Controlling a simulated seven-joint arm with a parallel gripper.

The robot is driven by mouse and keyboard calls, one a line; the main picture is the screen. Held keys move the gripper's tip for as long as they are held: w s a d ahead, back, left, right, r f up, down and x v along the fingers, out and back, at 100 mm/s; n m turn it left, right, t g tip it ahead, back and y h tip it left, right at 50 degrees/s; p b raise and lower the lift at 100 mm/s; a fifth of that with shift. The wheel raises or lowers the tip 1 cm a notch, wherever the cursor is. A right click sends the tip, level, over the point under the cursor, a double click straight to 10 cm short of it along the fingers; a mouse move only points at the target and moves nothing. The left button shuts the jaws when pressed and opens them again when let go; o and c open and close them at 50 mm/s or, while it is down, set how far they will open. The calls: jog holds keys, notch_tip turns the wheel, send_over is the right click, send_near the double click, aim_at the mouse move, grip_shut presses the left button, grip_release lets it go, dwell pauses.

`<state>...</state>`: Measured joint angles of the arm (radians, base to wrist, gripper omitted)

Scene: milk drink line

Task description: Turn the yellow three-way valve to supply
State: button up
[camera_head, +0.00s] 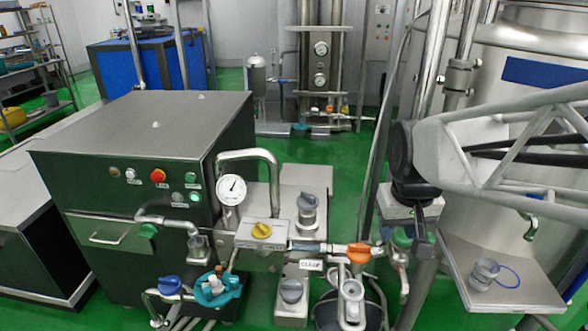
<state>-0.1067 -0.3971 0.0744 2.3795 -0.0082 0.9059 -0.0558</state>
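I see nothing clearly held.
A pressure gauge (232,189) on a bent pipe stands behind the valve. An orange handle (358,253) lies between it and my gripper. A steel cabinet (130,225) stands left, a tray (515,300) right.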

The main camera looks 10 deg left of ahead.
jog(key=w+a+f+n, duration=0.1)
jog(key=w+a+f, duration=0.1)
jog(key=w+a, duration=0.5)
jog(key=n+g, duration=0.2)
jog(key=n, duration=0.4)
send_over(261, 226)
jog(key=f, duration=1.9)
jog(key=shift+s+d, duration=0.1)
jog(key=shift+d, duration=0.25)
jog(key=shift+a+f, duration=0.35)
jog(key=shift+f, duration=0.05)
jog(key=shift+f, duration=3.85)
jog(key=shift+c, duration=0.3)
